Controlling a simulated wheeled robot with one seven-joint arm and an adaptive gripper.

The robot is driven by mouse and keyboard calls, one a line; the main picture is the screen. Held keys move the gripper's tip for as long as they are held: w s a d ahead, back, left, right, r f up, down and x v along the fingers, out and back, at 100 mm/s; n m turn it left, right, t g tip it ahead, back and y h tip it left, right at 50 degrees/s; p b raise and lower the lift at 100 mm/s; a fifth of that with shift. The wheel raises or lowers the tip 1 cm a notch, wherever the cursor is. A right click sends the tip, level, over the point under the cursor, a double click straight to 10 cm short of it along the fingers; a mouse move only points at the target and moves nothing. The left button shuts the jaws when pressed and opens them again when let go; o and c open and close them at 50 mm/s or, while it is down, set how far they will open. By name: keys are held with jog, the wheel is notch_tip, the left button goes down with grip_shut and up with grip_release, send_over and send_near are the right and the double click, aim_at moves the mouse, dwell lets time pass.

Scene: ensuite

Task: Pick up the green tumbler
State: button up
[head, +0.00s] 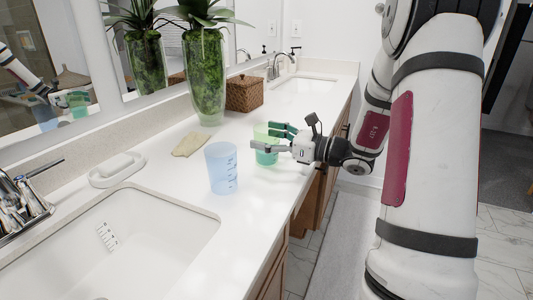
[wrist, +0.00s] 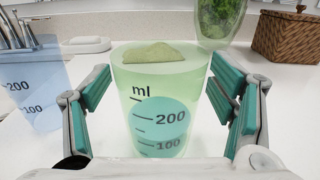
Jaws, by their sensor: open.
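The green tumbler (head: 264,155) is translucent and stands upright on the white counter. In the wrist view the green tumbler (wrist: 160,125) fills the middle, with "ml", 200 and 100 marks. My gripper (head: 266,138) is at the tumbler, reaching from the right. In the wrist view my gripper (wrist: 160,92) is open, with one teal-padded finger on each side of the tumbler. A gap shows between each finger and the tumbler wall. The tumbler's base is hidden by the gripper body in the wrist view.
A blue measuring cup (head: 221,168) stands left of the tumbler, close to the left finger. A beige cloth (head: 190,145), a soap dish (head: 117,170), a tall plant vase (head: 205,80) and a wicker box (head: 245,93) lie behind. A sink (head: 140,240) is at front left.

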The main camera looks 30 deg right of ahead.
jog(key=c, duration=1.4)
jog(key=shift+o, duration=0.2)
jog(key=shift+r, duration=0.2)
